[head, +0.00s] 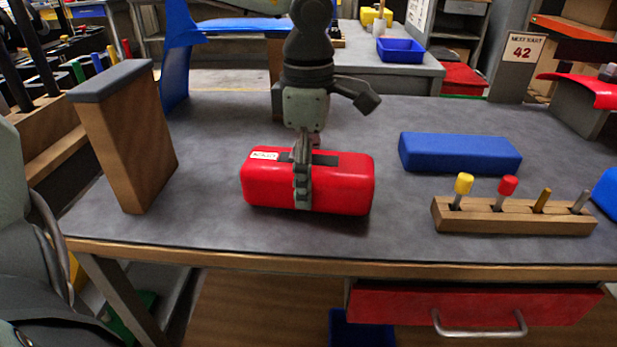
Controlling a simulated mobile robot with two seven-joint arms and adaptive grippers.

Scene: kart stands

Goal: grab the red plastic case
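The red plastic case (345,190) lies on the grey worktop, left of its middle, with a white label and a dark strip on top. My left gripper (301,170) points straight down over the middle of the case. One finger runs down in front of the case's near face; the other finger is hidden. I cannot tell whether the fingers press on the case. The case appears to rest on the worktop. My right gripper is not in view.
A wooden block with a grey top (135,145) stands left of the case. A blue box (460,153) lies to the right, behind a wooden holder (515,218) with several tools. A red drawer (470,306) is under the front edge. Bare worktop surrounds the case.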

